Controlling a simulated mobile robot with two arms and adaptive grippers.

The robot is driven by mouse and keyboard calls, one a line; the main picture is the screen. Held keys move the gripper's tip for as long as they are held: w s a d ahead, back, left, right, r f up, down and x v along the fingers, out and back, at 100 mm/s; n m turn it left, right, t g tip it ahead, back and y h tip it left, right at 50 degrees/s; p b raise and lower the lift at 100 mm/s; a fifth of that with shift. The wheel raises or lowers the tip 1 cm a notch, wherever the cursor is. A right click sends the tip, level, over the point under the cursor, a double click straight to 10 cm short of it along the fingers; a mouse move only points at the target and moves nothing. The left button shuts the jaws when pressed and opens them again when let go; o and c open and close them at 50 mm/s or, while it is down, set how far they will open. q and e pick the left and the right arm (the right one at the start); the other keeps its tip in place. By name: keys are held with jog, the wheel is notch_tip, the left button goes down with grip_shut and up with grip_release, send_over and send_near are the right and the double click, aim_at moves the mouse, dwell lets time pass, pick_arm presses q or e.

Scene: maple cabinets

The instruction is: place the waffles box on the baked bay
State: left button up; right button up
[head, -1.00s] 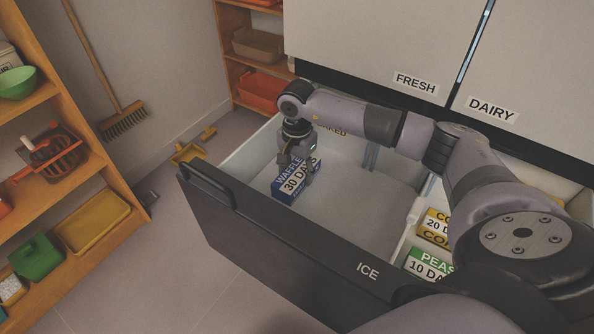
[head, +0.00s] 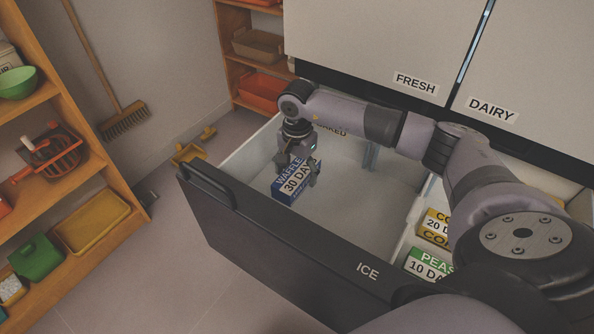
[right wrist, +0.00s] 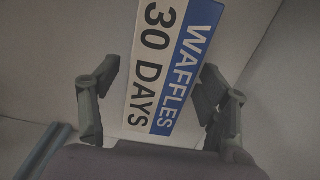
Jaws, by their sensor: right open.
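The blue and white waffles box (head: 292,183), marked "30 DAYS", rests in the left bay of the open ICE drawer (head: 275,245). The baked bay's label (head: 333,131) shows partly behind my right arm, at the back of that same bay. My right gripper (head: 303,178) is open, just over the box. In the right wrist view the waffles box (right wrist: 175,65) lies between the two spread fingers (right wrist: 158,105), with a gap visible at the left finger. My left gripper is not in view.
Yellow corn-like and green peas boxes (head: 428,264) sit in the right bay behind a white divider. The left bay has bare floor (head: 365,190) to the right of the waffles box. Orange shelves (head: 105,215) stand at the left.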

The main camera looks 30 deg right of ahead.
aim_at(297, 171)
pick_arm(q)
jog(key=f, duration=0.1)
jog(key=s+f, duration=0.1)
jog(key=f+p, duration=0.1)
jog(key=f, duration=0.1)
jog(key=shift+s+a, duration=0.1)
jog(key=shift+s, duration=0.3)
pick_arm(e)
notch_tip(297, 171, up, 12)
